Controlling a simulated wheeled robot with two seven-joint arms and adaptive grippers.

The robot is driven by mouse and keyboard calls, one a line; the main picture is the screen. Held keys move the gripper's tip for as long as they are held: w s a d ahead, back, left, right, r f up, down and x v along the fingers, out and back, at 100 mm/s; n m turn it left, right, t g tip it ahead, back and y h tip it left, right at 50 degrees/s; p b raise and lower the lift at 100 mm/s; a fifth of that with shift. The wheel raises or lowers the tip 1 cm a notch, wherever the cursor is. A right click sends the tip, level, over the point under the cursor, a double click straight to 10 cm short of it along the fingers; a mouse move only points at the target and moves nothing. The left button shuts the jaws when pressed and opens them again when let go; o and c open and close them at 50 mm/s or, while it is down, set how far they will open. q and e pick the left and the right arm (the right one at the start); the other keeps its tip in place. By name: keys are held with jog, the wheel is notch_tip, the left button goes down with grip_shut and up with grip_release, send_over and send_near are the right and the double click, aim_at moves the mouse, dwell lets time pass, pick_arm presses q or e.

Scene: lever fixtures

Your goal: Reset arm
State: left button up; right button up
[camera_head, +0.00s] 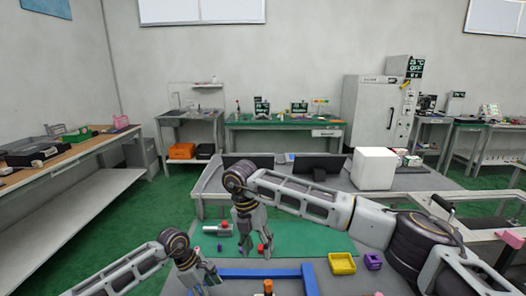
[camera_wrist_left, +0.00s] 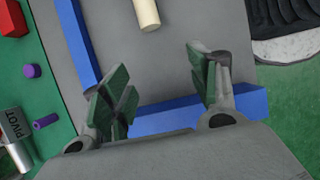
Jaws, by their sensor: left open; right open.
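My right gripper (camera_head: 254,246) is open, pointing down above the green mat (camera_head: 310,239) in the head view. A small red piece (camera_head: 261,248) shows at its fingertips; I cannot tell if they touch. My left gripper (camera_head: 208,277) is low at the left of the blue frame (camera_head: 262,272). In the left wrist view its green-padded fingers (camera_wrist_left: 160,88) are apart with nothing between them. Blue bars (camera_wrist_left: 78,40) and a beige cylinder (camera_wrist_left: 146,14) lie beyond them. A grey cylinder marked PIVOT (camera_wrist_left: 12,140) lies at the left edge. No lever is clearly made out.
A yellow bin (camera_head: 342,264) and a purple bin (camera_head: 373,261) stand right of the frame. A grey cylindrical part (camera_head: 217,228) lies left of my right gripper. Purple pieces (camera_wrist_left: 32,71) and a red block (camera_wrist_left: 13,18) lie on the mat. A white box (camera_head: 374,168) stands behind.

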pick_arm(q)
notch_tip(320, 180, up, 9)
jog(key=p, duration=0.9)
jog(key=shift+r+p, duration=0.5)
jog(key=shift+p, duration=0.05)
